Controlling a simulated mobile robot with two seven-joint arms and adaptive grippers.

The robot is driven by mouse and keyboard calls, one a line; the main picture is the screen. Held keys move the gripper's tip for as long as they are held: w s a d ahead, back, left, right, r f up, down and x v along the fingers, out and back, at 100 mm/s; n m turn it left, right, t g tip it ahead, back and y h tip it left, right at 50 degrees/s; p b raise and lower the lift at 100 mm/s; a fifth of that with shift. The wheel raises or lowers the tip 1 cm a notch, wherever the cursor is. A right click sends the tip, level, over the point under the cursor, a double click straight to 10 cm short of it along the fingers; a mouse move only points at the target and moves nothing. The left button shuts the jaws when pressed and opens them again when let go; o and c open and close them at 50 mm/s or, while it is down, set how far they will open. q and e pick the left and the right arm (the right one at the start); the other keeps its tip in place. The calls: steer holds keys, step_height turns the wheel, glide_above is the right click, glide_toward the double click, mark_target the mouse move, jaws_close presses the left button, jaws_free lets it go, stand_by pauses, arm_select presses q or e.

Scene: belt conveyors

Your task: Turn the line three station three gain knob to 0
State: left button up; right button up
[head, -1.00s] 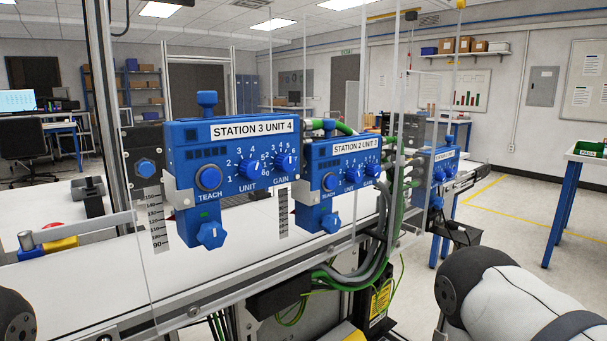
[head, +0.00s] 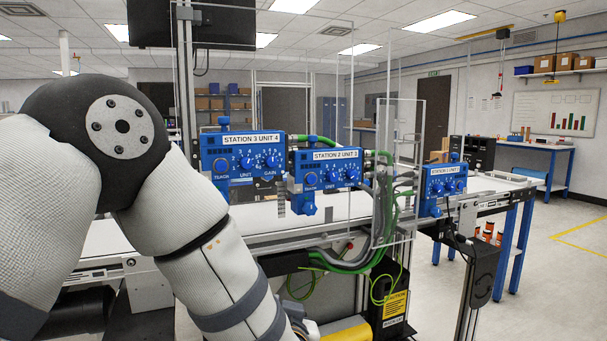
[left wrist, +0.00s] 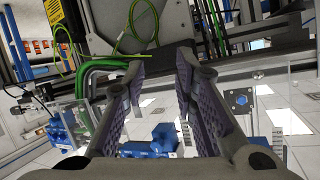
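The blue box labelled STATION 3 UNIT 4 (head: 243,142) hangs above the belt near the middle of the head view. Its gain knob (head: 270,162) is the blue dial at the right of its face, beside the unit knob (head: 246,163). The gain setting is too small to read. My left arm crosses the left of the head view, and its gripper is hidden there. In the left wrist view my left gripper (left wrist: 160,88) has its fingers apart with nothing between them. Blue parts (left wrist: 162,138) show beyond the fingers; which box they belong to is unclear. My right gripper is not in view.
Boxes for station 2 (head: 333,155) and station 1 (head: 443,169) hang further right. Clear panels (head: 408,120) stand around them. Green and grey cables (head: 383,220) hang beside the panels. The white belt (head: 345,228) runs below. Open floor lies at the right.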

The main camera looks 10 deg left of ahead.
arm_select(q)
step_height(320, 180, up, 12)
steer(key=w+n+t+y, duration=0.2)
steer(key=n+y, duration=0.2)
steer(key=y, duration=0.2)
glide_toward(273, 162)
steer(key=x, duration=0.8)
steer(key=shift+w+a, duration=0.15)
steer(key=shift+a, duration=0.05)
steer(key=shift+c, duration=0.6)
jaws_close()
